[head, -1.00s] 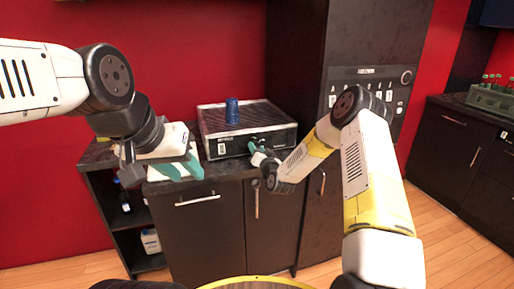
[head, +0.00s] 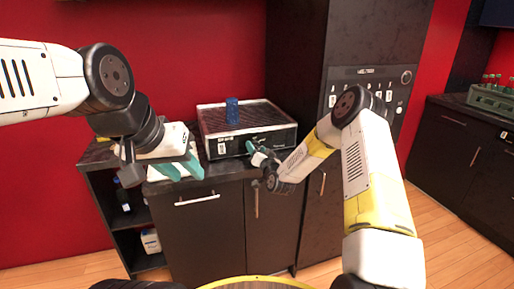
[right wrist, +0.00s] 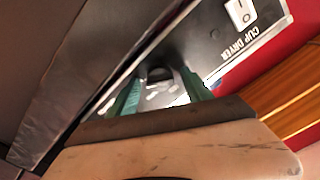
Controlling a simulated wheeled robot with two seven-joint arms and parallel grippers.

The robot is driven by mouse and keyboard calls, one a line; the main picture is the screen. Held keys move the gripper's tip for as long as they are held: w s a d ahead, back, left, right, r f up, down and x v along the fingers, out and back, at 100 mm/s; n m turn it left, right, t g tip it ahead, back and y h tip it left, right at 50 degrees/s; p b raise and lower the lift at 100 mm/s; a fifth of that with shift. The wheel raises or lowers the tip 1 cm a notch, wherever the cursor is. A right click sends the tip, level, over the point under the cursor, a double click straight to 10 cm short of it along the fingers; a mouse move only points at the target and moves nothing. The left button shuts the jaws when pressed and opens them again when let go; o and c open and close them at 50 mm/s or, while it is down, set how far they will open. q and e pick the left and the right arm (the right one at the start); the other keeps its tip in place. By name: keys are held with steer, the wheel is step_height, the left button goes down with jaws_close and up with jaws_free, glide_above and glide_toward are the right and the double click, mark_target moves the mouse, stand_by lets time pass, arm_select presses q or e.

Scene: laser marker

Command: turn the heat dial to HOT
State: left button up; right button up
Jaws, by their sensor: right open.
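The cup dryer (head: 222,146) is a low black box with a pale top edge, standing on the counter. Its front panel shows in the right wrist view (right wrist: 215,45), with a "CUP DRYER" label and a white switch. A dark round knob (right wrist: 160,74), apparently the heat dial, sits between the green fingers of my right gripper (right wrist: 160,92). I cannot read its setting or tell whether the fingers touch it. In the head view my right gripper (head: 258,154) is at the dryer's front, open. My left gripper (head: 184,170) is over the counter left of the dryer, its green fingers apart and empty.
A blue cup (head: 232,111) stands on the dryer's top. Dark cabinets (head: 203,225) are below the counter, with open shelves at the left. A tall dark unit (head: 300,60) rises behind my right arm. Green bottles (head: 497,82) sit in a crate at the far right.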

steer(key=v, duration=0.7)
steer(key=shift+s, duration=0.25)
steer(key=shift+d, duration=0.1)
steer(key=s+d+r+n+g+h, duration=0.1)
steer(key=s+d+r+n+g, duration=0.15)
steer(key=s+r, duration=0.45)
steer(key=s+d+r+n+g+h, duration=0.2)
steer(key=s+d+r+g, duration=0.25)
steer(key=r, duration=0.45)
steer(key=s+d+r+g, duration=0.2)
steer(key=s, duration=1.2)
steer(key=s+d+r+m+g, duration=0.1)
steer(key=s+d+r+g, duration=0.1)
steer(key=s, duration=1.2)
steer(key=shift+d+r, duration=0.3)
steer(key=shift+r, duration=0.2)
